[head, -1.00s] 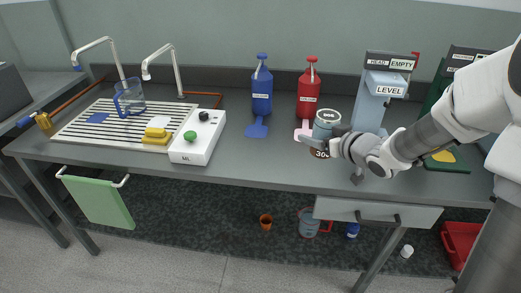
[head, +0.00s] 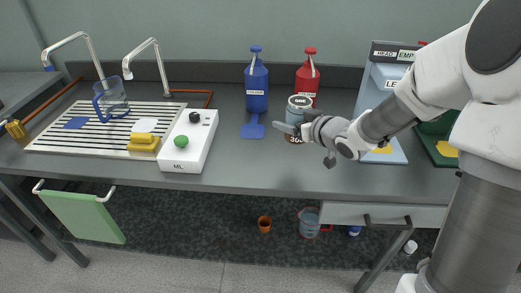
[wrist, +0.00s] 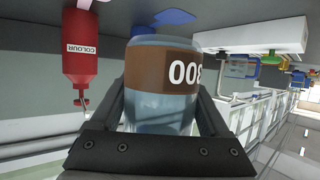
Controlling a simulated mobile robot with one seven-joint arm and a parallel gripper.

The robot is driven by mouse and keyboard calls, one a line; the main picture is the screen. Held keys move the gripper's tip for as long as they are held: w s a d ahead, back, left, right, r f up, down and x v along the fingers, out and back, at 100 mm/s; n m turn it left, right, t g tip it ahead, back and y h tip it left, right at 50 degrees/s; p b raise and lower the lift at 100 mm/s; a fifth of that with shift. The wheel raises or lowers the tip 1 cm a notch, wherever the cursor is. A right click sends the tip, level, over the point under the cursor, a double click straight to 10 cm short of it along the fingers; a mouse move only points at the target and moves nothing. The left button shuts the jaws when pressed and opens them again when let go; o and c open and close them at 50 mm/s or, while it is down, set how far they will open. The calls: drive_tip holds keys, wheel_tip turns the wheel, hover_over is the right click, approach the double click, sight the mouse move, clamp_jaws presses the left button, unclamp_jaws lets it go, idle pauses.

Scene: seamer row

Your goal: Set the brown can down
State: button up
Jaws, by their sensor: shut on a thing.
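The brown can (head: 299,107) is a blue-grey glassy can with a pale top and a brown band low on its side. It is upright in front of the red bottle, over the grey counter (head: 250,175). My gripper (head: 299,126) is shut on it from the right. In the upside-down wrist view the can (wrist: 165,65) stands between my two fingers, its brown band marked 300. I cannot tell whether its base touches the counter.
A red bottle (head: 306,76) stands behind the can and a blue bottle (head: 257,85) to its left. A white box with green and black knobs (head: 189,140) is further left, beside the drain rack (head: 60,140). A light-blue stand (head: 371,95) is right. The front counter is clear.

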drive_tip(key=b, duration=0.4)
hover_over(260, 153)
wheel_tip(260, 153, down, 5)
drive_tip(key=shift+f, duration=0.2)
drive_tip(key=shift+f+b, duration=0.6)
drive_tip(key=shift+f, duration=1.35)
drive_tip(key=shift+f, duration=0.25)
drive_tip(key=o, duration=1.6)
drive_tip(key=shift+c, duration=0.2)
drive_tip(key=shift+r, duration=0.1)
drive_tip(key=shift+r, duration=0.1)
